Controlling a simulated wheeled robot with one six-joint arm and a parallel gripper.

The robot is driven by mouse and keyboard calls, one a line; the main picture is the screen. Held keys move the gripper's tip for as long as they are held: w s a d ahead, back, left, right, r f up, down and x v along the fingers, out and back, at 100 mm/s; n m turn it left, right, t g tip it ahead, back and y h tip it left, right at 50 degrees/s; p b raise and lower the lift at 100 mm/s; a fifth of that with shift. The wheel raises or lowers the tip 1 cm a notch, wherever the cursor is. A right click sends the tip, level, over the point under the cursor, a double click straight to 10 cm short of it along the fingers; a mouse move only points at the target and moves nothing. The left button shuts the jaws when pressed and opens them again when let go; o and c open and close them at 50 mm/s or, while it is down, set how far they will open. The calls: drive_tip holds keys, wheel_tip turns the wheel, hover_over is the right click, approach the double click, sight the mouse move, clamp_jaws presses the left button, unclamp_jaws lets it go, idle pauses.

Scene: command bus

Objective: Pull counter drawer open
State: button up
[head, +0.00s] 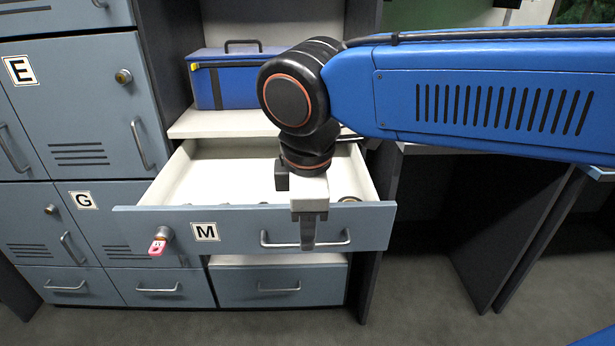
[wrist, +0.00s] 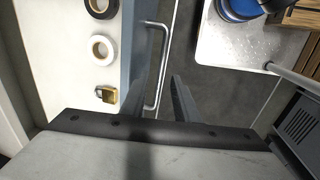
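The counter drawer (head: 350,222) marked M stands pulled out well past the cabinet front, its pale inside showing. Its metal bar handle (head: 275,243) runs across the right half of the blue-grey front. My gripper (head: 307,232) points down at this handle. In the wrist view, the handle (wrist: 163,65) lies between my two fingers (wrist: 163,88), one on the drawer-front side and one outside. A gap shows between the outer finger and the bar, so the gripper looks open around it. A key with a pink tag (head: 158,241) hangs at the lock left of the M label.
The drawer holds a black tape roll (wrist: 101,7), a white tape roll (wrist: 101,49) and a brass padlock (wrist: 107,96). A blue case (head: 236,88) stands on the shelf behind. Closed lockers are at left; grey floor is in front.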

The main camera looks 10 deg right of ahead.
wheel_tip(320, 180, up, 14)
drive_tip(key=s, duration=0.2)
drive_tip(key=shift+s+r, duration=0.25)
drive_tip(key=shift+s, duration=0.1)
